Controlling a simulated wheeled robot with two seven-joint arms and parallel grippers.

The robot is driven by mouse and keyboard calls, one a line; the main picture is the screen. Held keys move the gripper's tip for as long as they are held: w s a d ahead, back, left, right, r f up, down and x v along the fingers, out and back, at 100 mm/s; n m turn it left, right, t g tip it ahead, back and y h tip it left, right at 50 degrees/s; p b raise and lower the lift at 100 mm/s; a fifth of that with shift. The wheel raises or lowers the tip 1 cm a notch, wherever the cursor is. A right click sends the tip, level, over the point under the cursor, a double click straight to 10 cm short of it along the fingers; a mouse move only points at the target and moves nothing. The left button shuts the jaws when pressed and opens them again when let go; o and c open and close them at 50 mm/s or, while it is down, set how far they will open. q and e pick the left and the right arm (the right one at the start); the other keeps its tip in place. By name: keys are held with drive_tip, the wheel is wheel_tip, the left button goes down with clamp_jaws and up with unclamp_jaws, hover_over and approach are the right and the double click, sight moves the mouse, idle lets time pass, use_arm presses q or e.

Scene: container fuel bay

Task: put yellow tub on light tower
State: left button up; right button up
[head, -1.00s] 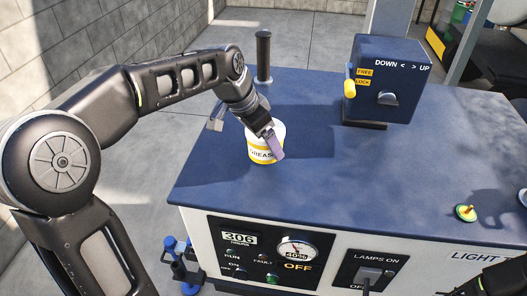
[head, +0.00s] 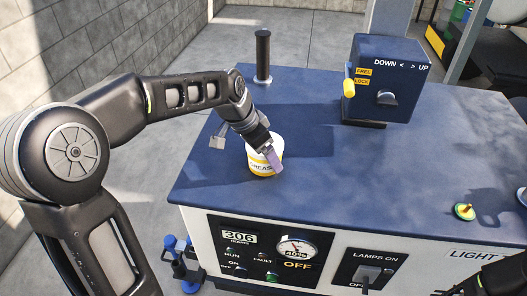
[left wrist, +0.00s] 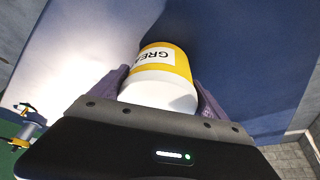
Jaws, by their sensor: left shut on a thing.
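The yellow tub (head: 263,165), white and yellow with a "GREASE" label, is at the left part of the light tower's dark blue top (head: 310,190). My left gripper (head: 271,153) is shut on it from above and behind. In the left wrist view the tub (left wrist: 160,72) sits between both purple fingers. The tub looks upright in the head view; I cannot tell whether its base touches the top. A dark part of my right arm (head: 497,277) shows at the lower right corner; its jaws cannot be made out.
A black upright post (head: 263,55) stands behind the tub. A blue winch box (head: 388,80) with a yellow-tipped lever (head: 349,88) stands at the back right. The top between tub and knob is clear.

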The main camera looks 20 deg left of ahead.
use_arm(q)
drive_tip(key=shift+f, duration=0.1)
drive_tip(key=o, duration=1.8)
drive_tip(key=v, duration=1.2)
drive_tip(key=shift+b, duration=0.4)
